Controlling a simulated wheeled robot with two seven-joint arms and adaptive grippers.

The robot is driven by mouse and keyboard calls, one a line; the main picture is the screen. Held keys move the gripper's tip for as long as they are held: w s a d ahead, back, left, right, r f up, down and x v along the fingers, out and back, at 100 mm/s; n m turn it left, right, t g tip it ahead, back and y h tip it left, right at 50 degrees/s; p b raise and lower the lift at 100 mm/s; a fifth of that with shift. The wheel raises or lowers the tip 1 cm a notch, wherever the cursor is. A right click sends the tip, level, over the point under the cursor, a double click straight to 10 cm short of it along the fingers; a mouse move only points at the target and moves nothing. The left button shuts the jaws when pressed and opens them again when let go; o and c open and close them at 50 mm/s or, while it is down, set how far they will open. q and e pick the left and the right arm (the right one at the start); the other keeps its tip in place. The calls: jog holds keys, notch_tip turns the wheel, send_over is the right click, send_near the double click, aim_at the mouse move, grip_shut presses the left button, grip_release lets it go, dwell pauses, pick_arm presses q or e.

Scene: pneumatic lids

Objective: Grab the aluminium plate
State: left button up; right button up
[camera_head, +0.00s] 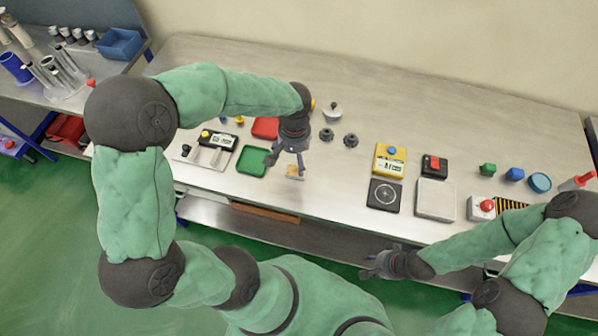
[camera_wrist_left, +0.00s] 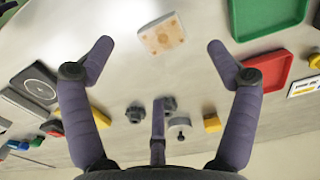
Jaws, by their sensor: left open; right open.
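A small pale square plate with tan marks (camera_head: 294,171), which looks like the aluminium plate, lies on the bench near its front edge. In the left wrist view the plate (camera_wrist_left: 162,36) shows whole, beyond and between the fingertips, with nothing gripping it. My left gripper (camera_head: 286,164) is open and empty above the bench by the plate; its fingers (camera_wrist_left: 160,44) are spread wide in the wrist view. In the head view the gripper partly covers the plate. My right gripper (camera_head: 368,265) is open and empty, in front of the bench edge.
A green tray (camera_head: 252,161) and a red tray (camera_head: 265,128) lie left of the plate. Dark knobs (camera_head: 350,140) stand behind it. A yellow box (camera_head: 389,161), a black dial panel (camera_head: 384,195) and a grey square block (camera_head: 436,199) are to the right. Bench between is clear.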

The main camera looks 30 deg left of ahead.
aim_at(296, 170)
pick_arm(q)
jog(key=shift+f+b, duration=0.3)
jog(key=shift+f, duration=1.6)
jog(key=f, duration=0.2)
jog(key=w+f+b, duration=0.1)
jog(key=f, duration=0.1)
jog(key=shift+a+f, duration=0.15)
jog(key=shift+f, duration=0.25)
jog(key=c, duration=1.5)
